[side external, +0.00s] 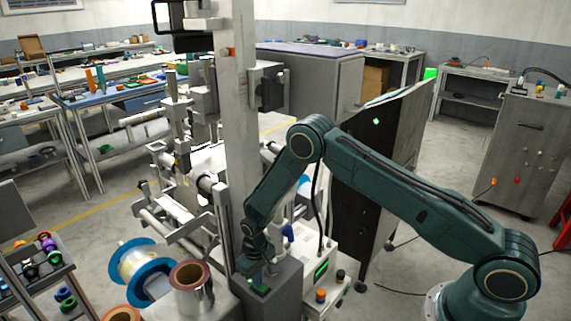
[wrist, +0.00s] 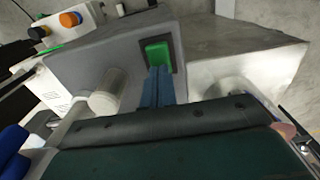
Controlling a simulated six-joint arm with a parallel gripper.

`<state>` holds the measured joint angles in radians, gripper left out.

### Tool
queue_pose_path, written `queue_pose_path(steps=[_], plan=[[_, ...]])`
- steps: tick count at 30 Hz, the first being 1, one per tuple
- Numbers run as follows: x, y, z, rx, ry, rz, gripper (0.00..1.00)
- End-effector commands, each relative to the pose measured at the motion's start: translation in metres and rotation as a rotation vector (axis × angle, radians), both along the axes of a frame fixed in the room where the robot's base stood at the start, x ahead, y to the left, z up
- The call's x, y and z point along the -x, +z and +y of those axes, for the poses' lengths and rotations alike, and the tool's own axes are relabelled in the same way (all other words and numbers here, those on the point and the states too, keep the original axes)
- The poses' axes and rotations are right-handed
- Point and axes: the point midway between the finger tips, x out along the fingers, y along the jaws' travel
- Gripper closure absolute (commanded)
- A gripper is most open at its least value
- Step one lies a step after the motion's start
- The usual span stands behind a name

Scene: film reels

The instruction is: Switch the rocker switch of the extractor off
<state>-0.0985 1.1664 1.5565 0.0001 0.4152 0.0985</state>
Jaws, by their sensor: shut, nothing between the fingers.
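The green rocker switch (wrist: 157,51) sits in a dark frame on the grey extractor box (wrist: 120,48) in the wrist view. My gripper (wrist: 159,72) is shut and empty. Its blue-grey fingertips are at the near end of the switch, touching or very close; I cannot tell which. In the side external view my gripper is above the box and mostly hidden by the wrist. Which way the rocker is tilted is not clear.
A white control box (side external: 322,262) with a green display and an orange knob (side external: 321,295) stands right of the extractor. A tall metal column (side external: 238,130) rises behind it. Film reels (side external: 190,273) stand at the left. A pale cylinder (wrist: 106,98) is close left of the fingers.

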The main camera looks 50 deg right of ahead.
Motion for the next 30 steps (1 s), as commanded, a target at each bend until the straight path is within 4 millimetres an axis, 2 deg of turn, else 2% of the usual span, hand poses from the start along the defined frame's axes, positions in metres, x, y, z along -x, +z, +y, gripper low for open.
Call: queue_pose_path(steps=[13,30], plan=[[0.015,0.004,0.000,0.000,0.000,0.005,1.00],[0.014,0.009,0.000,0.000,0.000,0.003,1.00]])
